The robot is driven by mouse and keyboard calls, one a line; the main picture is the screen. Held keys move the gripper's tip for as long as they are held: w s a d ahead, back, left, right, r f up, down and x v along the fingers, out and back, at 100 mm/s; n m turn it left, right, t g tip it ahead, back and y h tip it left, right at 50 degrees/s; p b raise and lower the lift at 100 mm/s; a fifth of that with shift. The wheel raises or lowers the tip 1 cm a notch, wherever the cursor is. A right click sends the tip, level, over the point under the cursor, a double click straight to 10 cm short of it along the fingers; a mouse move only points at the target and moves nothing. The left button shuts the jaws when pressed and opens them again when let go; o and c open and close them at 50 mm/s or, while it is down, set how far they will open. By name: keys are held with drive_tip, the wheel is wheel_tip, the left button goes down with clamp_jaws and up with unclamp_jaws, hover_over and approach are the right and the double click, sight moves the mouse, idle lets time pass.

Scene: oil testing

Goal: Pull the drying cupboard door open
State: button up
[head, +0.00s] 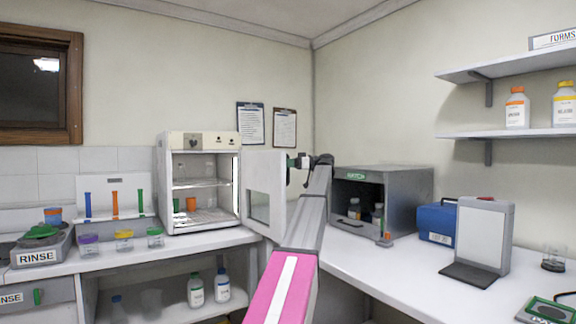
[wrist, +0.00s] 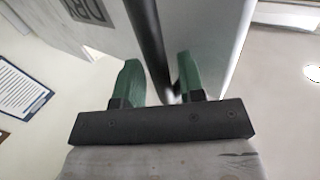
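The drying cupboard (head: 193,139) is a white box on the left bench, with its lit inside and shelves in plain view. Its white door (head: 267,165), with a window, stands swung wide open to the right. My gripper (head: 303,162) is at the door's outer face, near its free edge; the head view shows it small. In the wrist view, the two green fingers of my gripper (wrist: 160,80) stand apart, one on each side of the dark bar handle (wrist: 148,35). Gaps show between bar and fingers, so it looks open around the handle. The door's face (wrist: 105,35) shows there too.
A grey cabinet (head: 408,190) stands right of the door, on the right bench. A blue box (head: 436,222) and a white panel on a stand (head: 480,238) are further right. Small cups and a tube rack (head: 113,190) are left of the cupboard.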

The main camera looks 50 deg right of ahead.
drive_tip(key=v, duration=1.1)
drive_tip(key=shift+a, duration=0.1)
idle(0.6)
